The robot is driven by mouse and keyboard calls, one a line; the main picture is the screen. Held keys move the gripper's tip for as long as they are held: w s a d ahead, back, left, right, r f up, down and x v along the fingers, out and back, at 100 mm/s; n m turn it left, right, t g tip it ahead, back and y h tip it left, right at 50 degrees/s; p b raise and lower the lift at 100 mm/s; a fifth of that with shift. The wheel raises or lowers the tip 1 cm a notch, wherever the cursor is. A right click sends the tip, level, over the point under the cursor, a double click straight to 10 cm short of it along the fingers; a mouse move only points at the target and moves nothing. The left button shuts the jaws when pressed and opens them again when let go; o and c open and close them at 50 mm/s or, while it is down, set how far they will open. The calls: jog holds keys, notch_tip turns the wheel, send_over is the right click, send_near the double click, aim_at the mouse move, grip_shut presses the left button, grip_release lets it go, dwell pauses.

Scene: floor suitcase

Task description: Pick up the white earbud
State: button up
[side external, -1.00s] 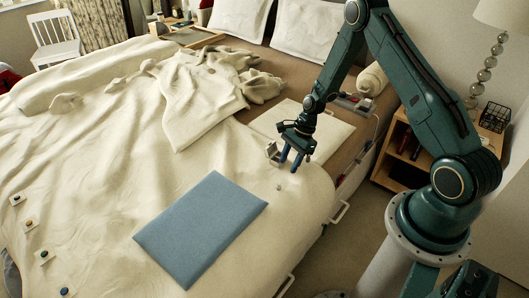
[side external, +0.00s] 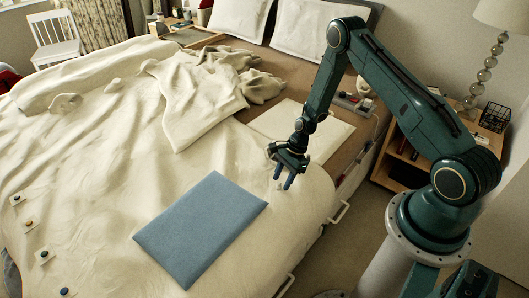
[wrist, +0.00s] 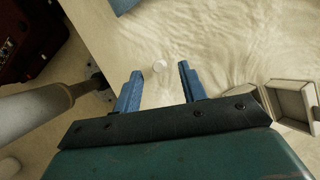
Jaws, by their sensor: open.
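A small white earbud (wrist: 159,66) lies on the cream bedspread in the wrist view. My gripper (wrist: 160,70) is open and empty, with its two blue fingers on either side of the earbud in that view. I cannot tell whether a finger touches it. In the side view my gripper (side external: 283,183) points down, low over the bed near its front right edge. The earbud is not clear there beside the fingers.
A small open pale box (wrist: 295,103) lies right of my gripper in the wrist view. A blue flat folder (side external: 200,228) lies on the bed to the left. A cream flat panel (side external: 310,130) lies behind. Small items on white cards (side external: 30,222) sit far left.

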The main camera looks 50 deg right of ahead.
jog(key=shift+x, duration=0.85)
grip_shut()
